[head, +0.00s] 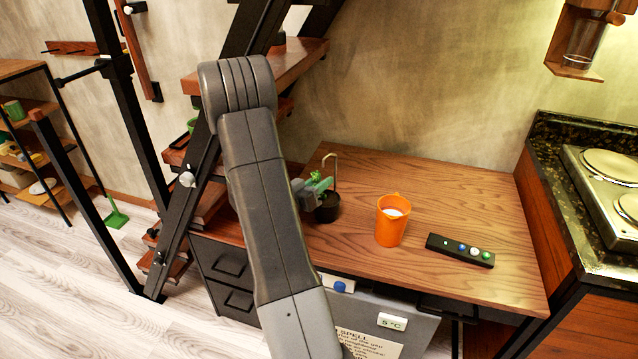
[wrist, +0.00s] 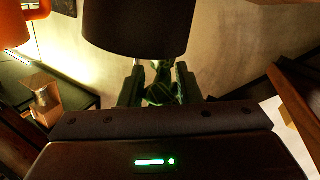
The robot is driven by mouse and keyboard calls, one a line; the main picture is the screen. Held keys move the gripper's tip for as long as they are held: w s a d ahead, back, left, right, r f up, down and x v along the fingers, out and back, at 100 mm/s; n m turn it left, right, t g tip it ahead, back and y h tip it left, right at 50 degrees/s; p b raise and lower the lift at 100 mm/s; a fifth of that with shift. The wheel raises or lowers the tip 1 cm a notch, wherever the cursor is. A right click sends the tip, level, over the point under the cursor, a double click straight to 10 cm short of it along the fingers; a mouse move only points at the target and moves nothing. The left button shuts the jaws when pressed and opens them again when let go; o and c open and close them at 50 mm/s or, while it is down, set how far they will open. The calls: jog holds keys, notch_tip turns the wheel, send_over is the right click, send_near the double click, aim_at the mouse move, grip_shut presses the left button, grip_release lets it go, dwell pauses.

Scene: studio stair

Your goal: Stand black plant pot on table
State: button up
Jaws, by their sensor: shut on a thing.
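The black plant pot (head: 327,211) appears upright at the table's (head: 440,190) left part, and I cannot tell whether its base touches the wood. Its green plant rises from the top. My gripper (head: 318,186) reaches in from the left and is shut on the plant above the pot's rim. In the wrist view the dark pot (wrist: 140,28) fills the top middle, and green leaves show between the fingers of my gripper (wrist: 160,82). My arm hides part of the table's left side.
An orange cup (head: 390,226) with white contents stands right of the pot. A black panel with coloured buttons (head: 460,250) lies farther right. A thin bent metal rod (head: 336,168) rises behind the pot. Stair beams (head: 176,190) stand left. The table's back right is clear.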

jog(key=o, duration=1.1)
jog(key=shift+o, duration=0.2)
jog(key=shift+r+p, duration=0.3)
jog(key=shift+p, duration=0.05)
jog(key=b+v, duration=0.1)
jog(key=v, duration=1.1)
jog(key=shift+f, duration=0.15)
